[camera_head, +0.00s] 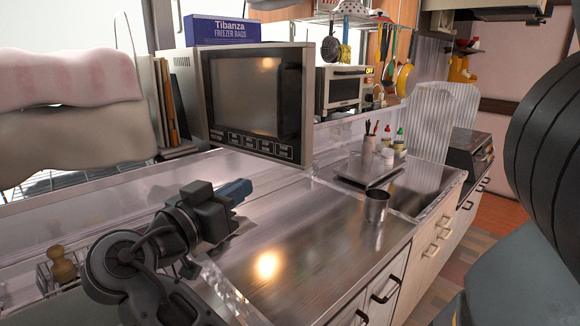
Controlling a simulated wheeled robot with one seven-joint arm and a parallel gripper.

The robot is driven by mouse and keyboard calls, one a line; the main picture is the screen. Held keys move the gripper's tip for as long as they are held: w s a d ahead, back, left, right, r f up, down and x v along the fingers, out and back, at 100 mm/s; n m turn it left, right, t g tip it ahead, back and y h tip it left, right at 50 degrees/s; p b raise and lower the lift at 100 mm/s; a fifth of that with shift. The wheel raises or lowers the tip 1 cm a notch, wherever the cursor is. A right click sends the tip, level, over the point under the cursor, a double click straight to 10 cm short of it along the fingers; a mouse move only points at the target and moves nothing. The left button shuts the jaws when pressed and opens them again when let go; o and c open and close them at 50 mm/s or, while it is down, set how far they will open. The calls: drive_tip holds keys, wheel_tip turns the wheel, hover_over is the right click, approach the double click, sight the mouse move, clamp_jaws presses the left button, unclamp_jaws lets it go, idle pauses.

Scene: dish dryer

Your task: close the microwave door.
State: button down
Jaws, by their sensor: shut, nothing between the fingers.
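The microwave (186,98) stands on a ledge behind the counter, left of centre, with a pale casing. Its door (255,92) has a dark window, a pale frame and a row of labelled buttons along the bottom. The door faces me at a slant and hides most of the casing behind it. I cannot tell from this view how wide any gap at its right edge is. My gripper (237,190) has blue fingertips and is shut and empty. It is above the steel counter, below and in front of the door, pointing right, apart from the microwave.
A blue freezer-bag box (222,30) sits on the microwave. A toaster oven (343,90) stands to its right. A metal cup (376,206) is near the sink (425,190). Boards and books (168,105) stand left of the microwave. The middle of the steel counter (300,235) is clear.

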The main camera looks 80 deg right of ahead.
drive_tip(key=r+m+g, duration=0.1)
drive_tip(key=m+g, duration=0.1)
drive_tip(key=p, duration=0.3)
approach(299, 155)
drive_tip(key=shift+y, duration=0.4)
drive_tip(key=x, duration=0.5)
drive_tip(key=shift+d+r, duration=0.25)
drive_tip(key=shift+r, duration=0.1)
drive_tip(key=shift+s+d, duration=0.25)
drive_tip(key=shift+d, duration=0.35)
drive_tip(key=shift+d+f, duration=0.1)
